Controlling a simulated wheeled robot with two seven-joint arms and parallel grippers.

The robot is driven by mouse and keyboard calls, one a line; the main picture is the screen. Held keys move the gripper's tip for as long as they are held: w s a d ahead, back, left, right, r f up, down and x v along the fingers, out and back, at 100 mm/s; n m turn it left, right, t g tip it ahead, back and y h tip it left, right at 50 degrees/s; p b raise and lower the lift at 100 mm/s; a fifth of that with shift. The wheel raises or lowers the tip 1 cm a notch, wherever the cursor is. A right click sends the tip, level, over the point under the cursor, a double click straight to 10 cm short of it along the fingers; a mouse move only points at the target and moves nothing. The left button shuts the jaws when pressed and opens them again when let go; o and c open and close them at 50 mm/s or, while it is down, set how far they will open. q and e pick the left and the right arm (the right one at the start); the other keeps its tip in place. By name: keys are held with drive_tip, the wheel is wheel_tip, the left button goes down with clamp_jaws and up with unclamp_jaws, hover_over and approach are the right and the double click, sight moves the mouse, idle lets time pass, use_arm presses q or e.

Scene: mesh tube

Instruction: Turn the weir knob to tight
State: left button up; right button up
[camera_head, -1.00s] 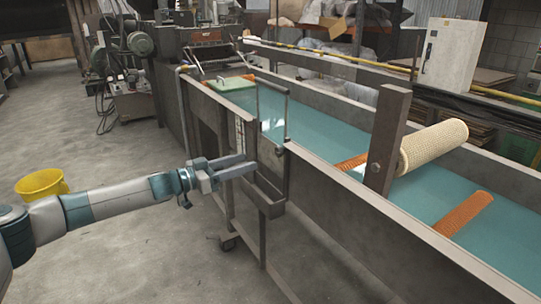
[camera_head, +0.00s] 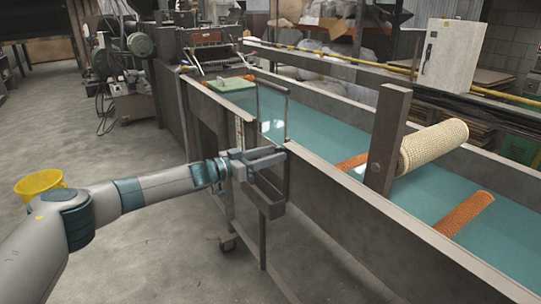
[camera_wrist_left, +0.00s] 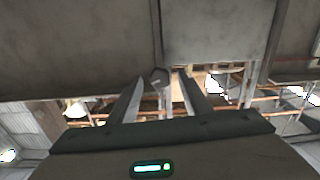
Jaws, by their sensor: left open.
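The weir knob (camera_wrist_left: 156,76) is a small dark knob on the metal wall in the left wrist view. It lies at the far end of the gap between my left fingertips (camera_wrist_left: 161,82). In the head view my left gripper (camera_head: 276,157) is open beside the tank's near wall, at the weir post. Its fingers hide the knob there. I cannot tell whether either finger touches the knob. The weir frame (camera_head: 286,112) stands upright at the tank's near side. My right gripper is not in view.
The long tank (camera_head: 340,203) holds blue-green water. A cream mesh tube (camera_head: 433,146) lies across it near a brown upright post (camera_head: 387,140). Orange tubes (camera_head: 463,214) lie in the water. A yellow bucket (camera_head: 40,182) stands on the floor at left. The near floor is clear.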

use_arm(q)
drive_tip(key=c, duration=1)
drive_tip(key=shift+c, duration=0.2)
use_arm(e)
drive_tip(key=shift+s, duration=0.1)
